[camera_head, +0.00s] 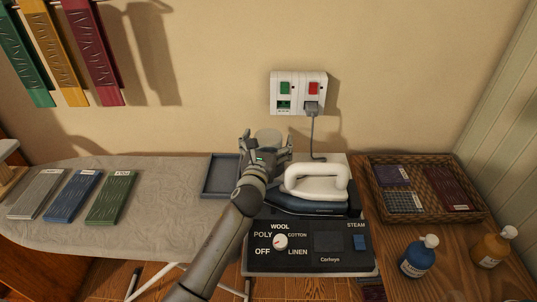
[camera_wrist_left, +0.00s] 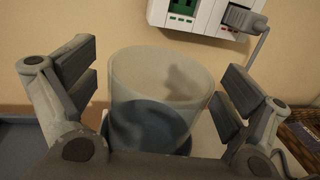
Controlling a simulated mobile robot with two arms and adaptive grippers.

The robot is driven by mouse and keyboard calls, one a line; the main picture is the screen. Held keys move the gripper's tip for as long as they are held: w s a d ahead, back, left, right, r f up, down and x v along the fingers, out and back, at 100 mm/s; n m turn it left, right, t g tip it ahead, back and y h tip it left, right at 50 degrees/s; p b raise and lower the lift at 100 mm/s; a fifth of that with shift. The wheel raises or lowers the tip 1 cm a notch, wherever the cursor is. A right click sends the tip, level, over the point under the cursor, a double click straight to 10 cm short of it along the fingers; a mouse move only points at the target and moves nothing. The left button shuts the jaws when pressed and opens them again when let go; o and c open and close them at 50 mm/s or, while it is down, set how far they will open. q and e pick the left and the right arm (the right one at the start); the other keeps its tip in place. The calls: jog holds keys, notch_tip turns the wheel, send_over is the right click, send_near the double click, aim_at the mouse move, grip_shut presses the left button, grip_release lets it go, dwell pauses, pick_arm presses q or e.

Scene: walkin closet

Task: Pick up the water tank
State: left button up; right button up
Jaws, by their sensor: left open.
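The water tank (camera_wrist_left: 160,85) is a pale, translucent round cup that stands between the two fingers of my left gripper (camera_wrist_left: 155,90) in the left wrist view. The fingers are open, with a gap on each side of the tank. In the head view my left gripper (camera_head: 264,142) is behind the iron, and the tank's top (camera_head: 268,134) shows just past it. The tank's lower part is hidden by the gripper. My right gripper is not in view.
A white-handled iron (camera_head: 316,181) rests on a black control unit (camera_head: 312,250) close to the right of my arm. A grey tray (camera_head: 221,176) is to the left. A wicker basket (camera_head: 425,212), a blue bottle (camera_head: 419,256) and an amber bottle (camera_head: 492,247) stand at right. A plugged cord hangs from the wall socket (camera_head: 298,93).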

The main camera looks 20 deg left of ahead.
pick_arm(q)
jog(key=c, duration=1.4)
jog(key=shift+c, duration=0.3)
jog(key=shift+w+r, duration=0.1)
jog(key=shift+r, duration=0.05)
